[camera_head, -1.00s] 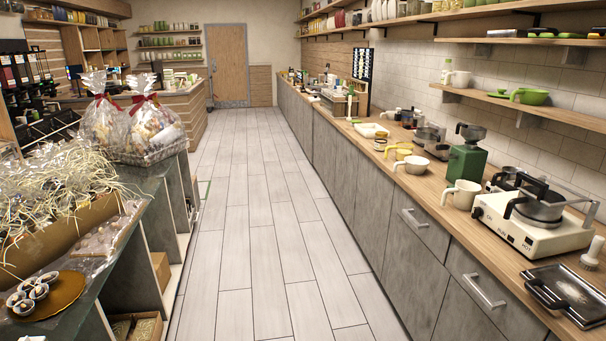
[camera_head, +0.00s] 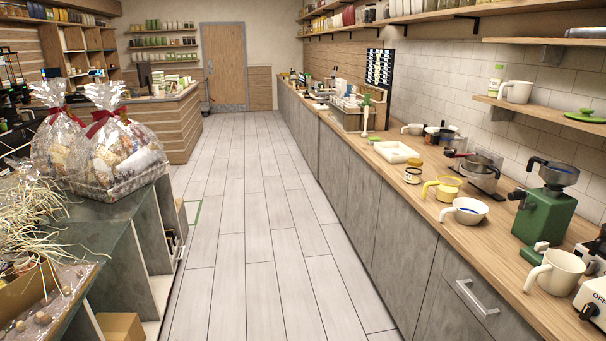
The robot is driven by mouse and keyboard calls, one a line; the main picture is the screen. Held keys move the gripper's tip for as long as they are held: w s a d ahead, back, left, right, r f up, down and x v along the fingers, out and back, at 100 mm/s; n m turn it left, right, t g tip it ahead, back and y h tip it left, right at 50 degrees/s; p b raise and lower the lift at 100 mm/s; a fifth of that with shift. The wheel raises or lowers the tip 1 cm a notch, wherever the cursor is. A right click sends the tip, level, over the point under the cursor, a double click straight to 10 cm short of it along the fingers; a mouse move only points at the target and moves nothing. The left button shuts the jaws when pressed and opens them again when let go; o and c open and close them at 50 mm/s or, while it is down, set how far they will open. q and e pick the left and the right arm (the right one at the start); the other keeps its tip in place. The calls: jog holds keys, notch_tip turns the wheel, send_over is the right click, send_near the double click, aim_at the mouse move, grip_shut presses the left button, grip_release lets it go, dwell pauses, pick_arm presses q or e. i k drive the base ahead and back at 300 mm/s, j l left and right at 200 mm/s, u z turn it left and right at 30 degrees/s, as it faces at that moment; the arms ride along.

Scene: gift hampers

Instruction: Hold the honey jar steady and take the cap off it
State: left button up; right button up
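A small jar with a white and dark body and a yellowish top (camera_head: 412,175) stands on the right-hand wooden counter (camera_head: 470,235), near its front edge. It may be the honey jar, but it is too small to tell. Another small yellow item (camera_head: 415,163) sits just behind it. Neither of my grippers is in view.
Near the jar stand a white tray (camera_head: 397,152), a yellow mug (camera_head: 443,188), a white bowl-shaped cup (camera_head: 466,210) and a green grinder (camera_head: 545,212). Wrapped hampers (camera_head: 118,150) stand on the left counter. The tiled aisle (camera_head: 255,220) between the counters is clear.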

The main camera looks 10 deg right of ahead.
aim_at(412, 175)
jog(key=i+z, duration=0.1)
jog(key=i, duration=0.45)
jog(key=i+j+z, duration=0.15)
jog(key=i, duration=0.4)
jog(key=i+j+z, duration=0.1)
jog(key=i, duration=0.45)
